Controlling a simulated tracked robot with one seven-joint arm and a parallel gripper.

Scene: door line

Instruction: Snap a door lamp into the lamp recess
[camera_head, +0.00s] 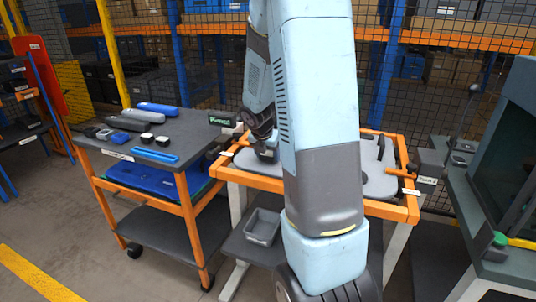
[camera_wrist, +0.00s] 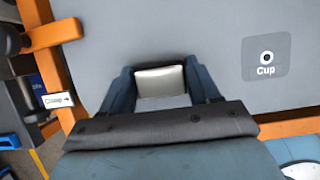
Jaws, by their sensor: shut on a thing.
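My gripper (camera_wrist: 161,84) is over the grey door panel (camera_wrist: 215,30), its two blue fingers on either side of a small whitish rectangular lamp (camera_wrist: 160,82). The fingers are shut on the lamp. A dark edge, possibly the lamp recess, shows just beyond the lamp in the wrist view. I cannot tell whether the lamp is seated in it or just above it. In the head view my gripper (camera_head: 266,152) is low over the left part of the door panel (camera_head: 376,183), and the lamp is not discernible there.
The panel lies in an orange frame (camera_head: 408,212) with clamps at its sides. A "Cup" label (camera_wrist: 266,58) is on the panel. To the left, a cart (camera_head: 190,128) carries several dark and blue parts. A grey bin (camera_head: 262,227) sits on the shelf below. A dark machine stands right.

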